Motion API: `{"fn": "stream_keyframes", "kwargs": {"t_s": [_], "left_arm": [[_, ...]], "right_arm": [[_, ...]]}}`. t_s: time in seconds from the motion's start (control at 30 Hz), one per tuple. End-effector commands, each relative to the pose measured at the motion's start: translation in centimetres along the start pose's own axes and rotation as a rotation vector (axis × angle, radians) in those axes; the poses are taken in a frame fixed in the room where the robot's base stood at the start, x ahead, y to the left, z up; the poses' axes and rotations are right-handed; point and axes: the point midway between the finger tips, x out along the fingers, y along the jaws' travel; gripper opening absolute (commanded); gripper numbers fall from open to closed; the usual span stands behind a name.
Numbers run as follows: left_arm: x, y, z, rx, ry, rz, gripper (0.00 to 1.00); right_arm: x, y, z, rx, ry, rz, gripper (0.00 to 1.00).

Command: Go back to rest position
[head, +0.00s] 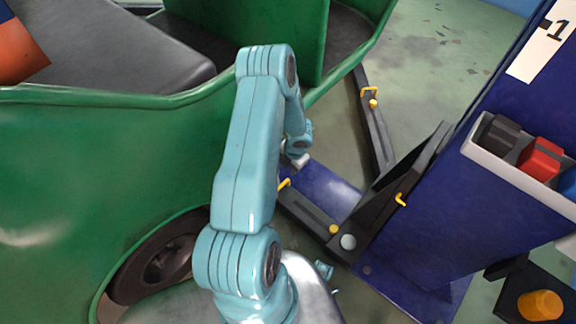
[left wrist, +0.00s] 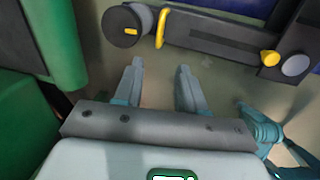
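My left arm reaches forward through the middle of the head view. My left gripper (head: 300,161) is mostly hidden behind its own forearm there. In the left wrist view my left gripper (left wrist: 160,68) has its two fingers apart with only floor between them, so it is open and empty. The green rickshaw (head: 90,150) stands at the left, its wheel (head: 165,258) low down. The blue lift (head: 430,230) is at the right, with black lift arms (head: 372,130) near the floor. In the left wrist view, a lift arm with a yellow handle (left wrist: 161,28) lies beyond the fingers, apart from them.
A white tray (head: 480,150) with black, red and blue items is fixed on the lift post. An orange knob (head: 540,305) is at the lower right. The rickshaw's green side is close to my left arm. Open floor (head: 440,60) lies at the upper right.

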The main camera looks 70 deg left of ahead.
Motion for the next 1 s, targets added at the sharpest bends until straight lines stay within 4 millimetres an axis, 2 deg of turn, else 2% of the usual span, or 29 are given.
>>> {"fn": "stream_keyframes", "kwargs": {"t_s": [0.47,0.57,0.67,0.77,0.8,0.9,1.0], "left_arm": [[0.1,0.0,0.0,0.000,0.000,0.000,0.40],[-0.1,-1.4,0.0,-0.043,0.003,-0.026,0.40],[-0.5,-5.9,-0.3,-0.215,0.024,-0.114,0.40],[-1.8,-13.4,-1.4,-0.536,0.105,-0.245,0.40],[-2.6,-16.6,-2.1,-0.695,0.158,-0.293,0.40],[-4.9,-23.9,-4.4,-1.113,0.325,-0.360,0.40],[-7.1,-29.3,-7.1,-1.523,0.498,-0.345,0.40]], "right_arm": [[0.0,0.0,0.0,0.001,0.000,0.000,0.43],[0.0,0.0,0.0,0.001,0.000,0.000,0.43],[0.0,0.0,0.0,0.001,0.000,0.000,0.43],[0.0,0.0,0.0,0.001,0.000,0.000,0.43],[0.0,0.0,0.0,0.001,0.000,0.000,0.43],[0.0,0.0,0.0,0.001,0.000,0.000,0.43],[0.0,0.0,0.0,0.001,0.000,0.000,0.43]]}}
